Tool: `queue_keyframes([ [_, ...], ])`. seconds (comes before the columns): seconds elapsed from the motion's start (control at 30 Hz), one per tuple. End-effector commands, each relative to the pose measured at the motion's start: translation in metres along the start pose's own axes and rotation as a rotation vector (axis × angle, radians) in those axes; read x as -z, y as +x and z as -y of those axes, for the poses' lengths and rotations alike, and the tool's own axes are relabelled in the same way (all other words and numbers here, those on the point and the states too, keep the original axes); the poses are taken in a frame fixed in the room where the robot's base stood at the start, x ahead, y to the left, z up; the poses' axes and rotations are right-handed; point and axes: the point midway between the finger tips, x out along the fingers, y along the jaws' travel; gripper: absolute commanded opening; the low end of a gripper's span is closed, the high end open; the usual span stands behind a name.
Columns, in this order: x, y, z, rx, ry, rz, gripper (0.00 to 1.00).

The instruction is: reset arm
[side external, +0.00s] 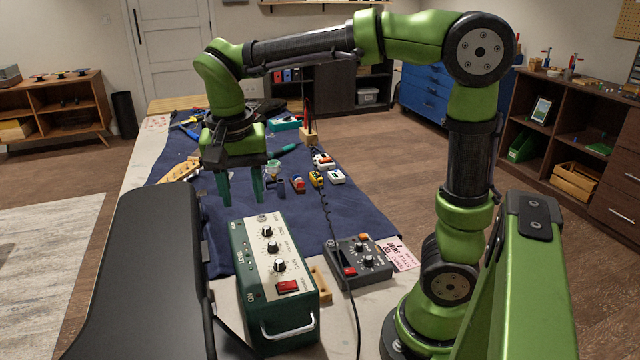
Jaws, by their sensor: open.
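My gripper (240,188) points down over the blue cloth on the workbench, behind the green amplifier box. Its two green fingers are apart, and nothing shows between them. My arm is raised and arches from the right side of the picture over the bench to the gripper. How high the fingertips are above the cloth is hard to tell.
The green box (272,270) with knobs and a red switch stands in front of my gripper. A dark pedal (358,262) lies to its right. Small coloured pedals (317,179) sit on the blue cloth (365,205). A black case (140,275) stands at front left.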

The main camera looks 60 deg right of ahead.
Motion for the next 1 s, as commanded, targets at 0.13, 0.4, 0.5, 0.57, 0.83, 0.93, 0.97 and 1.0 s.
queue_keyframes([
  [0.13, -0.022, 0.009, -0.03, 0.253, -0.382, -0.056, 0.45],
  [0.4, -0.049, 0.02, -0.071, 0.534, -0.598, -0.266, 0.45],
  [0.5, -0.054, 0.021, -0.082, 0.567, -0.566, -0.284, 0.45],
  [0.57, -0.054, 0.018, -0.085, 0.577, -0.558, -0.3, 0.45],
  [0.83, -0.051, 0.013, -0.087, 0.586, -0.548, -0.318, 0.45],
  [0.93, -0.051, 0.013, -0.087, 0.585, -0.548, -0.317, 0.45],
  [0.97, -0.051, 0.013, -0.087, 0.585, -0.548, -0.317, 0.45],
  [1.0, -0.052, 0.013, -0.087, 0.585, -0.548, -0.317, 0.45],
])
